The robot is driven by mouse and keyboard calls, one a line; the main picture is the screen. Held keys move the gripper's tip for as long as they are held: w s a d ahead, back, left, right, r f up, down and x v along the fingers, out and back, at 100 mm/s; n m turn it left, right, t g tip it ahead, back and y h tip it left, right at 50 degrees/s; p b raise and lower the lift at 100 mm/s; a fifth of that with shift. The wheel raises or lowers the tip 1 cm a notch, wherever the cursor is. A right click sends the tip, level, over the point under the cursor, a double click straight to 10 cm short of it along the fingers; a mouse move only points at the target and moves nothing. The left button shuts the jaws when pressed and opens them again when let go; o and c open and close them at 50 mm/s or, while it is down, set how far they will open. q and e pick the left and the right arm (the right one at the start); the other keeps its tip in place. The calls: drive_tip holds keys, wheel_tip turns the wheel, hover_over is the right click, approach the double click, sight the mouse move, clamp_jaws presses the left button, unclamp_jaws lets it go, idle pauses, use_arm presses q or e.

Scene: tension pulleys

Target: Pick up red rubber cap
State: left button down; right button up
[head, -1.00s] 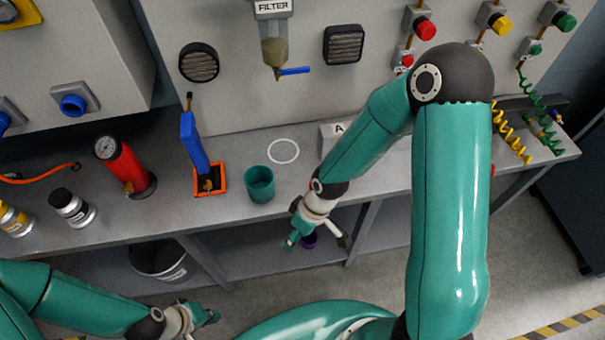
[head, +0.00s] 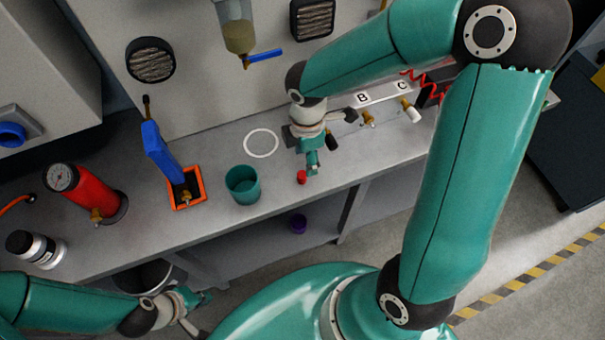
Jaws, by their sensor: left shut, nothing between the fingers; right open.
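A small red rubber cap (head: 302,177) sits on the grey workbench near its front edge, right of the teal cup. My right gripper (head: 322,160) is open, just above and to the right of the cap, with its fingers pointing down towards the bench. Whether a finger touches the cap is hard to tell, but the cap is not between the fingers. My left gripper (head: 196,312) is shut and empty, low in front of the bench at the lower left.
A teal cup (head: 243,185) and a white ring (head: 262,143) are left of the cap. An orange tray (head: 203,180) with a blue-handled tool (head: 160,150) stands farther left, near a red gauge cylinder (head: 88,192). A purple object (head: 298,224) lies on the lower shelf.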

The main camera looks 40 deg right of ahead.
sight(302, 174)
wheel_tip(302, 174, down, 3)
drive_tip(key=shift+r, duration=0.2)
drive_tip(key=shift+w+a+f, duration=0.1)
drive_tip(key=shift+a+f, duration=0.05)
drive_tip(key=shift+f, duration=0.7)
drive_tip(key=shift+a+f, duration=0.2)
drive_tip(key=shift+f, duration=0.7)
drive_tip(key=shift+w+a+f, duration=0.1)
drive_tip(key=shift+a+f, duration=0.05)
drive_tip(key=shift+f, duration=0.7)
drive_tip(key=shift+c, duration=0.3)
drive_tip(key=c, duration=0.8)
